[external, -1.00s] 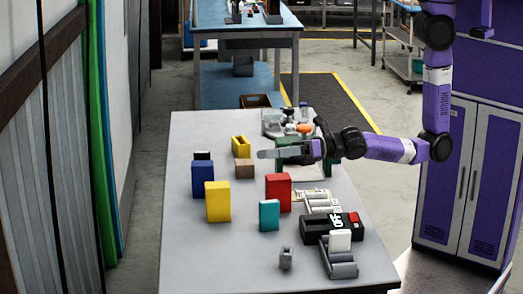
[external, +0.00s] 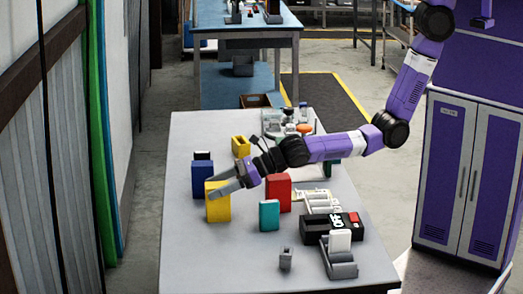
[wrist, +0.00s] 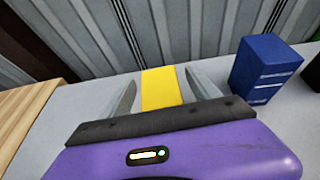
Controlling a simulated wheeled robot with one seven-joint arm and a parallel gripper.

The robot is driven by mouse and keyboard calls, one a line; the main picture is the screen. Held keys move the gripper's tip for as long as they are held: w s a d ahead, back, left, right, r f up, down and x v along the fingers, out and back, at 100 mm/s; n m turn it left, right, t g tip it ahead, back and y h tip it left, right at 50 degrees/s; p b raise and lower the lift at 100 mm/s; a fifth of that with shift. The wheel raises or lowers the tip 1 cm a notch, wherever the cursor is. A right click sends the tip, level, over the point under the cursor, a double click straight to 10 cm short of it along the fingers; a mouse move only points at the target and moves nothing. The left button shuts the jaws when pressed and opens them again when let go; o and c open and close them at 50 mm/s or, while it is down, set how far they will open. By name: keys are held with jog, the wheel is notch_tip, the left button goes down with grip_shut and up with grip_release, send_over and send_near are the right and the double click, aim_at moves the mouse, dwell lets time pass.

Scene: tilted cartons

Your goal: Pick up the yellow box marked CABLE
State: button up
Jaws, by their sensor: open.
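The yellow box (external: 218,212) stands upright on the grey table, near its left side. My gripper (external: 213,190) is over its upper part in the external view, with the fingers pointing left. In the wrist view the yellow box (wrist: 162,88) shows between the two spread fingers of my gripper (wrist: 159,78), with a gap visible on each side. The gripper is open and holds nothing. No CABLE marking is legible from here, and the box's lower part is hidden in the wrist view.
A blue box (external: 202,179) stands close behind the yellow box; it also shows right of the fingers in the wrist view (wrist: 262,66). A red box (external: 278,195) and a teal box (external: 269,216) stand to the right. A yellow open container (external: 240,146) is farther back. The table's front left is clear.

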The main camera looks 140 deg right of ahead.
jog(key=shift+x, duration=1.4)
jog(key=shift+r, duration=0.1)
jog(key=c, duration=1.4)
grip_shut()
jog(key=shift+r, duration=0.1)
